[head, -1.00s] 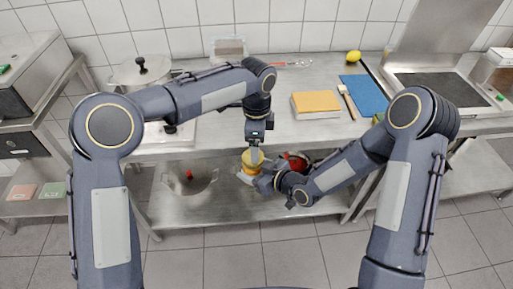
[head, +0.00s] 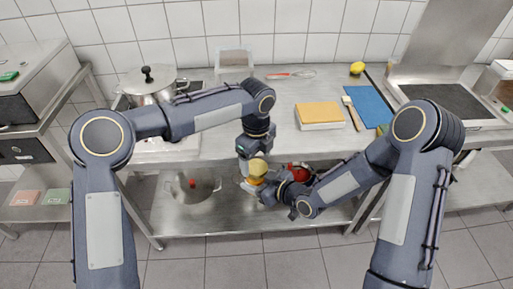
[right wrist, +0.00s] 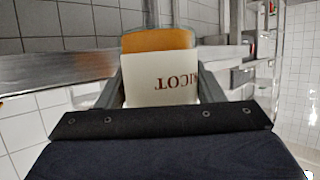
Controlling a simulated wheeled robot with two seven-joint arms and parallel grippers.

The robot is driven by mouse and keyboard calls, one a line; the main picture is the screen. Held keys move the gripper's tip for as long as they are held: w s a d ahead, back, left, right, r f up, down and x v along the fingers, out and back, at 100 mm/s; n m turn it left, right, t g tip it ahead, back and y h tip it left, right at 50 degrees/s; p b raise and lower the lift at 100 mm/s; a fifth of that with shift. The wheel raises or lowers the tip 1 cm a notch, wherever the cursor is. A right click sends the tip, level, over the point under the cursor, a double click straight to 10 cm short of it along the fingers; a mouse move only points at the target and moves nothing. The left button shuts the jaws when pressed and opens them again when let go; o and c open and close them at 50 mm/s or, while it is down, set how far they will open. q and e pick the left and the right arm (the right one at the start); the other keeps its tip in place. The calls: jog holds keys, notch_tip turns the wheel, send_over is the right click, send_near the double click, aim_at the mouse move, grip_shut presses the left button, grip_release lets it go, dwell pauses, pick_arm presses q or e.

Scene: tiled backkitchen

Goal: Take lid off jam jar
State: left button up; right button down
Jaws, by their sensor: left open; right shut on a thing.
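The jam jar (head: 254,181) has orange contents and a pale label. My right gripper (right wrist: 160,95) is shut on it, above the lower shelf. In the right wrist view the jar (right wrist: 158,41) shows an orange part and a white label with upside-down letters ending in "ICOT". The round yellow lid (head: 257,167) is at the jar's top in the head view; it cannot be made out in the right wrist view. My left gripper (head: 246,165) is open, pointing down close beside the lid. Whether a finger touches the lid is too small to tell.
A pot (head: 193,188) and a red object (head: 299,171) are on the lower shelf (head: 225,221). The shelf's front is clear.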

pick_arm(q)
jog(key=shift+f, duration=1.05)
jog(key=c, duration=1)
jog(key=n, duration=0.4)
jog(key=shift+r, duration=0.1)
jog(key=n, duration=0.5)
jog(key=o, duration=1.1)
